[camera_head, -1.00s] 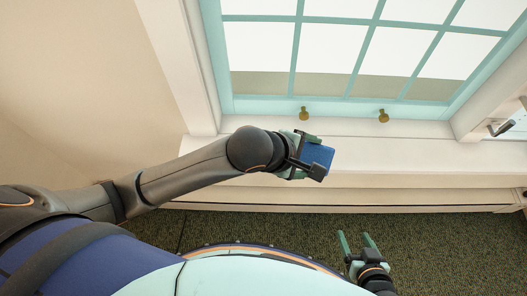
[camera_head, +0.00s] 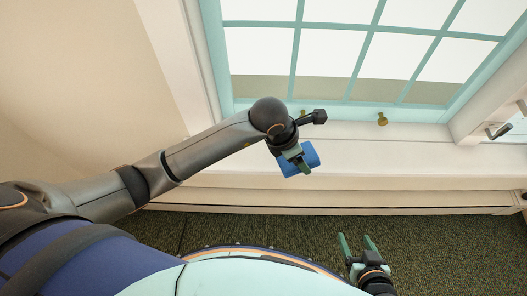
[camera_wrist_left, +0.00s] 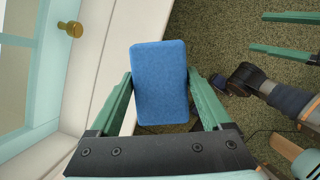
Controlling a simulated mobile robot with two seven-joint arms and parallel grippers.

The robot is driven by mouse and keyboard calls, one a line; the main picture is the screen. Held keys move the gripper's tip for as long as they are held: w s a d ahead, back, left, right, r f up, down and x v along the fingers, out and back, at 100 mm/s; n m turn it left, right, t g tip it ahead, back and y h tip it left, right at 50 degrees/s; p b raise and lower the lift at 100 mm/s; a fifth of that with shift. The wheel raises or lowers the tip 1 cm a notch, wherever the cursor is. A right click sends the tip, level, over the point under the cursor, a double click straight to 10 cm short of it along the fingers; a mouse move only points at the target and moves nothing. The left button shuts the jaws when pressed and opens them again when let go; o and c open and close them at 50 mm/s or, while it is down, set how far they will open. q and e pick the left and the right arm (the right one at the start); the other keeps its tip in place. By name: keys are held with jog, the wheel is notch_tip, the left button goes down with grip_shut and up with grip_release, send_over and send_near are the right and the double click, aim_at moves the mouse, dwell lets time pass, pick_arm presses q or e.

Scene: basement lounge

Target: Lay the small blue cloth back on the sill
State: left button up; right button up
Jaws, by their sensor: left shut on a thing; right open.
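The small blue cloth (camera_head: 309,154) is a folded, rounded block in the head view. My left gripper (camera_head: 303,163) is shut on it, and the wrist hides part of it. In the left wrist view the cloth (camera_wrist_left: 160,83) sits between the two green fingers of the left gripper (camera_wrist_left: 160,105). The white sill (camera_head: 400,155) runs below the window. The cloth appears over the sill's front part in the head view; I cannot tell its height above it. My right gripper (camera_head: 357,245) is open and empty over the carpet at the lower right.
The teal-framed window (camera_head: 345,60) stands behind the sill. A brass knob (camera_head: 382,118) is on its lower frame, and one shows in the left wrist view (camera_wrist_left: 70,28). A metal latch (camera_head: 497,131) is at the right. The sill right of the cloth is bare.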

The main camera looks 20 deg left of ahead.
pick_arm(q)
jog(key=w+a+f, duration=0.3)
jog(key=a, duration=0.3)
send_over(268, 155)
jog(key=s, duration=0.1)
jog(key=f, duration=0.5)
jog(key=shift+s+a+f, duration=0.1)
jog(key=shift+a+f, duration=0.15)
jog(key=shift+a, duration=0.1)
jog(key=shift+a+f+b, duration=0.15)
jog(key=shift+f+b, duration=0.05)
jog(key=shift+f, duration=0.7)
jog(key=shift+a+f+b, duration=0.1)
jog(key=shift+f+b, duration=0.1)
jog(key=shift+f, duration=0.7)
jog(key=shift+f, duration=0.15)
jog(key=o, duration=1)
